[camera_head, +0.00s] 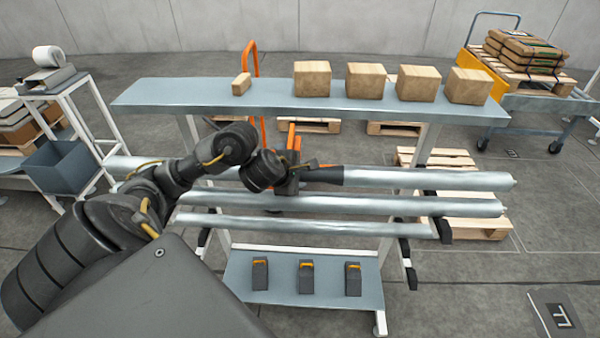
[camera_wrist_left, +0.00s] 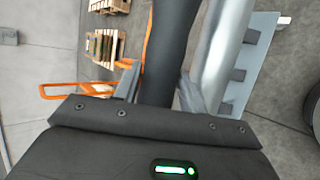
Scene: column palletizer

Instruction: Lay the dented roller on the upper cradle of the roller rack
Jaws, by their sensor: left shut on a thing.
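My left gripper (camera_head: 297,179) is shut on the dark middle sleeve of a long silver roller (camera_head: 430,179). In the left wrist view the sleeve (camera_wrist_left: 167,50) runs between its two fingers. The held roller lies level, the highest of three rollers at the roller rack (camera_head: 300,249). A second silver roller (camera_head: 430,207) and a lower, shorter one (camera_head: 310,227) lie below it. A dark cradle arm (camera_head: 442,230) shows at the rack's right end. I cannot tell whether the held roller touches the upper cradle, and no dent is clear. My right gripper is not in view.
Dark blocks (camera_head: 306,277) sit on the rack's low shelf. Wooden pallets (camera_head: 440,158) lie behind. A blue bin (camera_head: 62,166) stands at left. The floor at right is mostly clear.

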